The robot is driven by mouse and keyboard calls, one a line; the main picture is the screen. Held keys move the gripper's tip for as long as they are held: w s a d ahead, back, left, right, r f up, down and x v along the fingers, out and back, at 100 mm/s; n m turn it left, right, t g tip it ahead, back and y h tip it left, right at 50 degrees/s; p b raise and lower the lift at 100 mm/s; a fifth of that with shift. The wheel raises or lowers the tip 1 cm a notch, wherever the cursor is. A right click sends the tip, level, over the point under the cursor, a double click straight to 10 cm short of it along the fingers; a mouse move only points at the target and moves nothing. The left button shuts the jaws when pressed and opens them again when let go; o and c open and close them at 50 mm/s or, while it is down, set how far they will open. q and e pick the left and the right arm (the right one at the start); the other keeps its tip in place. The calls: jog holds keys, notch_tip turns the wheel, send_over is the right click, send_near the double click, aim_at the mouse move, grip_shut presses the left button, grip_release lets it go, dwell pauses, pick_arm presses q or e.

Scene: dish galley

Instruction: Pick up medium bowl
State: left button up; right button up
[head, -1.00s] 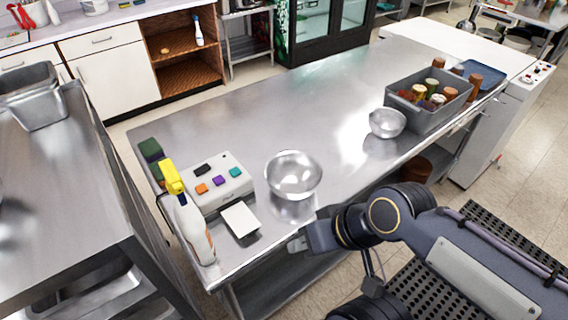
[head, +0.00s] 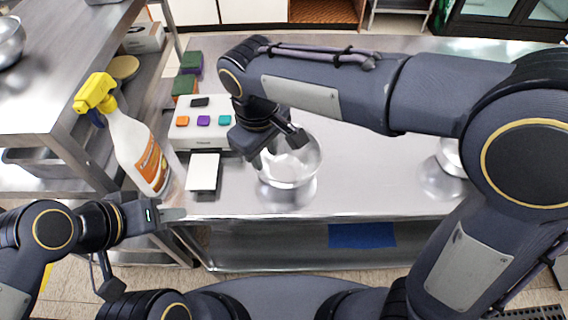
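A shiny metal bowl (head: 303,172) stands on the steel table near its front edge, right of a white box with coloured buttons. My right gripper (head: 278,152) is at the bowl's upper left rim, with its two fingers spread apart. I cannot tell whether a finger is inside the bowl or touches it. A second metal bowl (head: 450,157) stands farther right, partly hidden by my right arm. My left gripper (head: 172,214) is low at the table's front left corner, away from the bowls; its finger gap is not clear.
The white button box (head: 200,132) has a pale flat pad (head: 203,172) before it. A yellow-topped spray bottle (head: 135,150) stands at the table's left end. Sponges (head: 190,62) lie behind the box. The table (head: 370,185) is clear between the bowls.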

aim_at(264, 176)
jog(key=shift+a+f, duration=0.3)
jog(key=shift+f, duration=0.45)
notch_tip(264, 176, down, 7)
jog(key=shift+d+r, duration=0.1)
jog(key=shift+c, duration=0.4)
jog(key=shift+s, duration=0.1)
grip_shut()
